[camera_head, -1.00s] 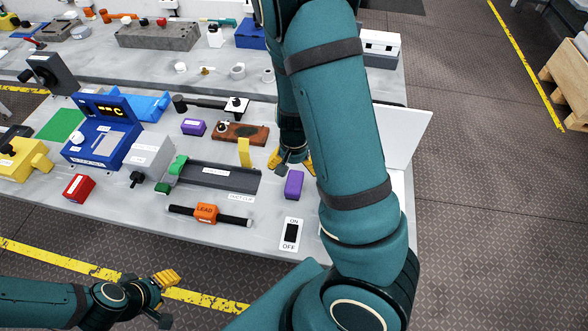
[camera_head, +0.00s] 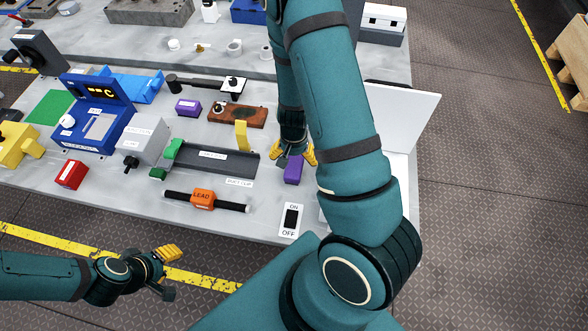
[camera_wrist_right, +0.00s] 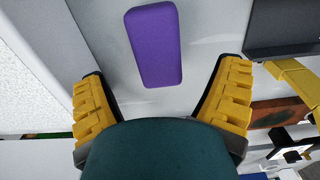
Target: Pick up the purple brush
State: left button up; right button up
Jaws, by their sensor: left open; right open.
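The purple brush (camera_head: 293,170) is a small rounded purple block lying on the grey table, right of the dark tray. It also shows whole in the right wrist view (camera_wrist_right: 154,46), lying between and beyond my fingertips. My right gripper (camera_head: 295,157) is open above the table at the brush's far end, its yellow fingers spread to either side; in the right wrist view (camera_wrist_right: 162,100) nothing is between them. My left gripper (camera_head: 170,272) is open and empty off the table's front edge.
An on/off switch (camera_head: 291,220) and an orange LEAD piece on a black rod (camera_head: 203,198) lie in front. A white panel (camera_head: 405,122) stands to the right.

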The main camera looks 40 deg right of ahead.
aim_at(294, 165)
jog(key=f, duration=0.4)
jog(key=shift+s+a+f+b, duration=0.1)
jog(key=shift+s+a+b, duration=0.15)
jog(key=shift+s+b, duration=0.15)
jog(key=shift+w+f, duration=0.1)
jog(key=shift+f, duration=0.45)
jog(key=c, duration=1.3)
